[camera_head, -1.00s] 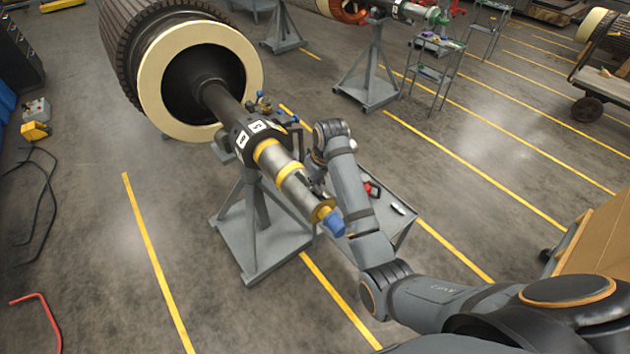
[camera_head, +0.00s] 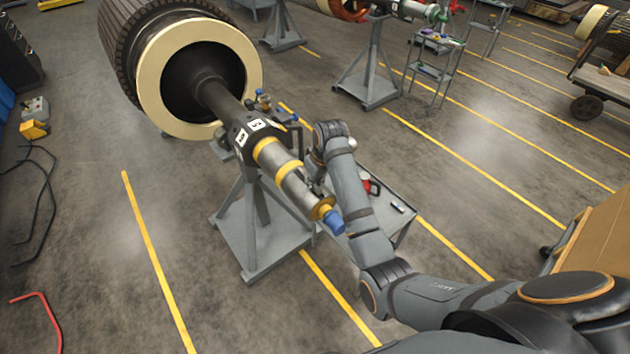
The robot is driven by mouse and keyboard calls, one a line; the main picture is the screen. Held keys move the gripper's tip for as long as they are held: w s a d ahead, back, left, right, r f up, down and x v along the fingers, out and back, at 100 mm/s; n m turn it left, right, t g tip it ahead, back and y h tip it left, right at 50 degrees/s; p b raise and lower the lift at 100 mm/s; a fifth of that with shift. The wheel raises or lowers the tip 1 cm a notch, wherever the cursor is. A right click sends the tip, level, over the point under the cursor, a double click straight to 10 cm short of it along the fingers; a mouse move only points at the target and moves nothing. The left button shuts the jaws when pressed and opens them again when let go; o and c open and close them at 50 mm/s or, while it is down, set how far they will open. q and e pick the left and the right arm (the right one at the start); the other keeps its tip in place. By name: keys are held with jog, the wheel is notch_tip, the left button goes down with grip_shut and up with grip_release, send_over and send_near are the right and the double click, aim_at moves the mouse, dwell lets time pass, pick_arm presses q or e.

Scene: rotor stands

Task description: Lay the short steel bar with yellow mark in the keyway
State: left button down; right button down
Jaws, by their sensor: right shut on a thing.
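The rotor shaft (camera_head: 291,185) sticks out from the large rotor toward the lower right. It has steel and yellow-banded sections and a blue end piece (camera_head: 332,221). My right gripper (camera_head: 316,183) is beside the shaft, on its right side near the outer end, partly hidden by the shaft and my own wrist. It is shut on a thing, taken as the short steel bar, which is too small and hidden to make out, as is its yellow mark. The keyway cannot be made out at this size. My left gripper is not in view.
A grey stand (camera_head: 258,238) carries the shaft. A low grey cart (camera_head: 402,222) with a red item (camera_head: 372,186) stands behind my right forearm. Blue-capped fittings (camera_head: 264,102) sit by the shaft collar.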

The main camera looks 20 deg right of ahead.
jog(key=shift+f, duration=0.45)
dwell(0.9)
jog(key=shift+r, duration=0.15)
dwell(0.5)
jog(key=c, duration=1.2)
grip_release()
jog(key=o, duration=0.5)
jog(key=shift+r, duration=3.5)
